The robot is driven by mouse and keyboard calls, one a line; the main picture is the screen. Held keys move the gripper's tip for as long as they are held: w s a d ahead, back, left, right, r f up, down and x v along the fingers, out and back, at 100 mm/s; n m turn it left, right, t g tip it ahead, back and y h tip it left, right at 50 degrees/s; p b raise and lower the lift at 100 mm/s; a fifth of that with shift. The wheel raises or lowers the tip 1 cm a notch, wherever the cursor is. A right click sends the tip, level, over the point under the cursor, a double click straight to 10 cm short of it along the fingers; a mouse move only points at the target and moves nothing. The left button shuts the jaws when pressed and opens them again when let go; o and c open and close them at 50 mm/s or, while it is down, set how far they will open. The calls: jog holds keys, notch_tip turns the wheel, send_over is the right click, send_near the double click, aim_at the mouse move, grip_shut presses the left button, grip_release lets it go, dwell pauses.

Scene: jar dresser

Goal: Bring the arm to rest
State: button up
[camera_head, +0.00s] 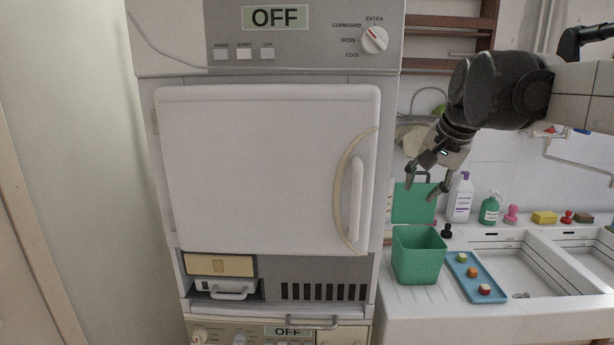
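My gripper (426,190) hangs from my arm at the upper right of the head view. Its dark fingers point down and look spread apart, with nothing visible between them. It appears in front of the green lid (414,204) in the picture, above the green bin (418,258). I cannot tell how far the fingers are from the lid. My arm reaches in from the right edge, clear of the sink top.
A white dryer (265,165) with a closed door fills the middle. A blue tray (470,287) with small blocks lies beside the bin. Bottles (460,200) and (489,210) and sponges (544,217) line the back of the sink (500,265).

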jog(key=s+a+f+n+t+b, duration=0.1)
jog(key=s+a+f+n+b, duration=0.1)
jog(key=s+f, duration=0.9)
jog(key=s+a+f+n+h+b, duration=0.1)
jog(key=s+f+n, duration=0.3)
jog(key=s+f, duration=0.8)
jog(key=shift+s+a+f+n+t+b, duration=0.2)
jog(key=shift+s+a+n+t+b, duration=0.25)
jog(key=shift+s+b, duration=0.6)
